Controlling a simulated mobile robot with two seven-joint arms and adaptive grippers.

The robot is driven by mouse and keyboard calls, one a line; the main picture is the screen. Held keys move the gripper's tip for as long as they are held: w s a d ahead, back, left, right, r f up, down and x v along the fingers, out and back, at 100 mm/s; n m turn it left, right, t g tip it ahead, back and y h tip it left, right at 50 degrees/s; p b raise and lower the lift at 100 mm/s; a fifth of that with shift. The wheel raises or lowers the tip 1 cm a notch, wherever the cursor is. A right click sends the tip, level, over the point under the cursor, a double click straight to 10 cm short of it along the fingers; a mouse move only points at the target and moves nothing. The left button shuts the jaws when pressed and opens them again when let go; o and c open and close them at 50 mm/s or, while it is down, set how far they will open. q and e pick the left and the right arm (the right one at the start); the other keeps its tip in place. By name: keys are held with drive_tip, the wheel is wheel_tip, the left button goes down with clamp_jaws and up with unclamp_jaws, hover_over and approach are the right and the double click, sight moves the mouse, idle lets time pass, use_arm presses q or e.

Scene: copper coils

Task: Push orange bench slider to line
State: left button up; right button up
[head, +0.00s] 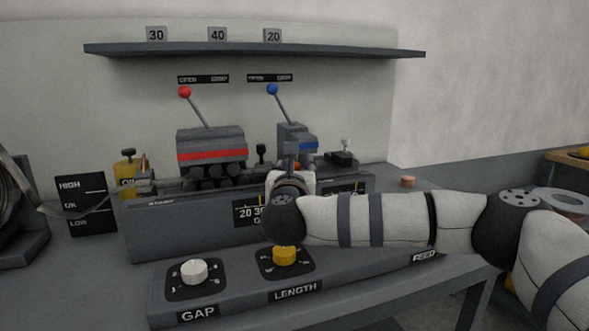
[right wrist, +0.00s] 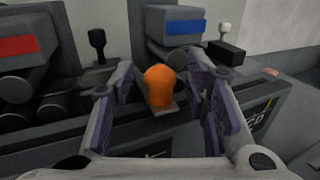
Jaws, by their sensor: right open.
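The orange bench slider (right wrist: 159,88) has a rounded orange knob on a small light base. In the right wrist view it stands upright between the two purple-padded fingers of my right gripper (right wrist: 168,102), which are open with a gap on both sides of the knob. The bench front carries a dark scale plate (head: 248,211) with numbers, partly hidden by my right arm. I cannot make out the line. My left gripper is not in view.
A red-banded unit (head: 211,151) with a red-knobbed lever and a blue-banded unit (head: 297,142) with a blue-knobbed lever stand behind the slider. A white GAP knob (head: 194,271) and yellow LENGTH knob (head: 285,255) are in front. A shelf (head: 250,51) hangs above.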

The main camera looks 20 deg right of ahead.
drive_tip(key=shift+w, duration=0.25)
clamp_jaws()
drive_tip(key=d, duration=0.4)
drive_tip(key=shift+d, duration=0.2)
drive_tip(key=shift+a, duration=0.1)
unclamp_jaws()
drive_tip(key=v, duration=1.2)
